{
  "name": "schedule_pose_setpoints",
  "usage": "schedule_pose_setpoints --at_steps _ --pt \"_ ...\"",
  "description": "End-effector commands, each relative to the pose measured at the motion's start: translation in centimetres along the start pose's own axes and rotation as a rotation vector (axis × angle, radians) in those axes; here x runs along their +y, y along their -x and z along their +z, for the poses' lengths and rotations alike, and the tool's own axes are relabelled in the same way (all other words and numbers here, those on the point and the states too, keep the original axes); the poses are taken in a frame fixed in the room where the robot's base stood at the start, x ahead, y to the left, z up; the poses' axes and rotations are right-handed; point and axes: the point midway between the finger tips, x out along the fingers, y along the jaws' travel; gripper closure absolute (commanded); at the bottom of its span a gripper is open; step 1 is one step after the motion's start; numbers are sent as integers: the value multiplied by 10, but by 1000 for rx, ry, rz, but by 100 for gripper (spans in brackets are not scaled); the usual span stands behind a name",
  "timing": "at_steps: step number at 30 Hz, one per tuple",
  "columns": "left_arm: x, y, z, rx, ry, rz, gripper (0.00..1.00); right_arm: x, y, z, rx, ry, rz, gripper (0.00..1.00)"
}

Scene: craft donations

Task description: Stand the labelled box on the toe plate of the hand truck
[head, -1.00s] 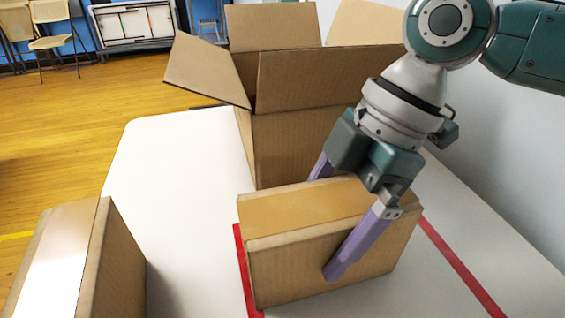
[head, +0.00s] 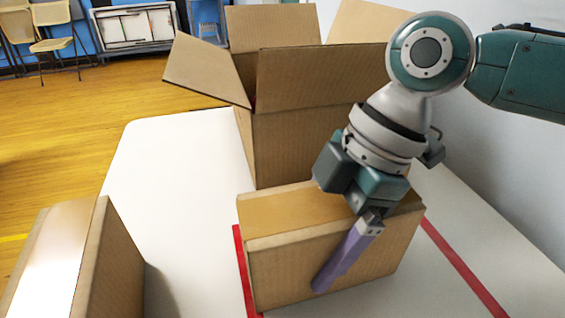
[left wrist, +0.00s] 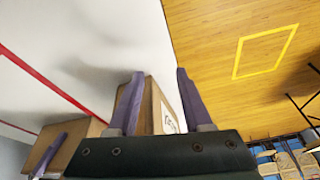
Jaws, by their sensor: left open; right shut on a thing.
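A cardboard box (head: 270,270) stands inside red tape on the white table. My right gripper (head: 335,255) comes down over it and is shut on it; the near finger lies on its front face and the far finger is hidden. A second box (head: 120,262) stands at the table's lower left. In the left wrist view, a box with a white label (left wrist: 168,118) shows behind and between the fingers of my open left gripper (left wrist: 160,75); it appears to be this second box. The label's text is only partly visible. I cannot make out the hand truck.
A large open carton (head: 300,130) stands behind the held box. Red tape (head: 460,265) runs along the table (head: 165,190). A wall is close on the right. Wooden floor with a yellow tape outline (left wrist: 265,50) lies beside the table. Thin dark bars (left wrist: 303,112) show at the far right.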

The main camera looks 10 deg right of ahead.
Motion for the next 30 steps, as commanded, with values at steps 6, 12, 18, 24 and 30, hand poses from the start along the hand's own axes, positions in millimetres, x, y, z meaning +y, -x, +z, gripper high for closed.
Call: schedule_pose_setpoints --at_steps 6,12,18,24,30 --pt "0 0 0 0 1 0 50 0 0 0 0 0 0 87" --pt "0 0 0 0 1 1 50 1 1 -1 2 1 2 100" --pt "0 2 -1 0 1 1 50 1 5 -2 2 1 2 100" --pt "0 10 -3 0 1 1 50 2 28 -12 3 3 6 100" --pt "-1 24 -8 0 2 1 50 2 78 -32 3 4 8 100"
